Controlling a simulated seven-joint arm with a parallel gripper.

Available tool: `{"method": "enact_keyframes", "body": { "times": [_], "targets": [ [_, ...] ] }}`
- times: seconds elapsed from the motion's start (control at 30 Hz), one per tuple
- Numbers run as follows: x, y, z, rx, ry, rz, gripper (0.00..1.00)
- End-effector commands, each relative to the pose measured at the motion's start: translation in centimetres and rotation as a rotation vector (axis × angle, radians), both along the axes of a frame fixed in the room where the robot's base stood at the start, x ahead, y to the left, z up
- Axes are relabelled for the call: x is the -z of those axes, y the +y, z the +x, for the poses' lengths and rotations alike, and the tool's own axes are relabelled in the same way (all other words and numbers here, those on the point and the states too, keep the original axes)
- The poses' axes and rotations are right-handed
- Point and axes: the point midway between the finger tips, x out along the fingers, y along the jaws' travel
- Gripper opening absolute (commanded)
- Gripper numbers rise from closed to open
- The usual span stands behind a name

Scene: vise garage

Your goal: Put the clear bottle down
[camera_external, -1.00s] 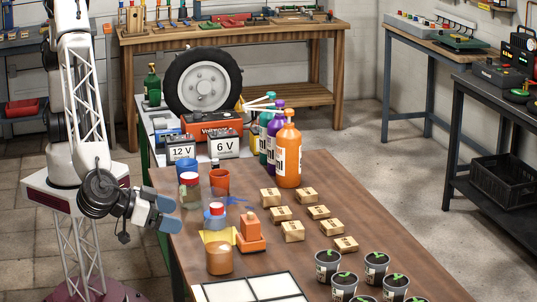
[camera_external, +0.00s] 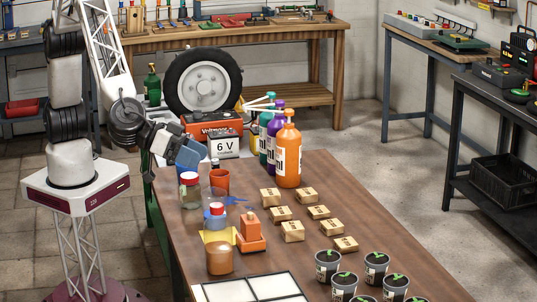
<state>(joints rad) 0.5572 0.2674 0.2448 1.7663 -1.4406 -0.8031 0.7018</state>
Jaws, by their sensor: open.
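No bottle that is plainly the clear one is in my gripper. A small clear-looking container with a red cap and blue band (camera_external: 215,214) stands upright on the table, by a yellow piece (camera_external: 217,237). A clear jar with a red lid (camera_external: 190,191) stands upright behind it. I cannot tell which of them, if either, is the clear bottle. My gripper (camera_external: 190,155) is open, with blue-grey fingers, above the table's far left corner.
An orange cup (camera_external: 219,181), an orange pump-like piece (camera_external: 249,232) and an amber jar (camera_external: 219,258) stand close by. Tall orange (camera_external: 288,155), purple and green bottles stand at the back. Several small boxes and potted seedlings fill the right. Bare table (camera_external: 345,195) shows at the far right.

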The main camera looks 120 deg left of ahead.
Motion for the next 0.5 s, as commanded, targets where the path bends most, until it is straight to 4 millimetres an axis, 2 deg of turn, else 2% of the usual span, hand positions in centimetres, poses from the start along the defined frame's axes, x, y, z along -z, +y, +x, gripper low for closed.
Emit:
{"method": "enact_keyframes", "body": {
  "times": [0.03,0.2,0.5],
  "targets": [
    [-1.3,1.2,-0.3,0.030,-0.007,-0.015,0.94],
    [-4.8,3.9,-1.6,0.144,-0.014,-0.060,0.94],
    [-9.4,8.8,-5.8,0.331,0.017,-0.114,0.94]
  ]
}}
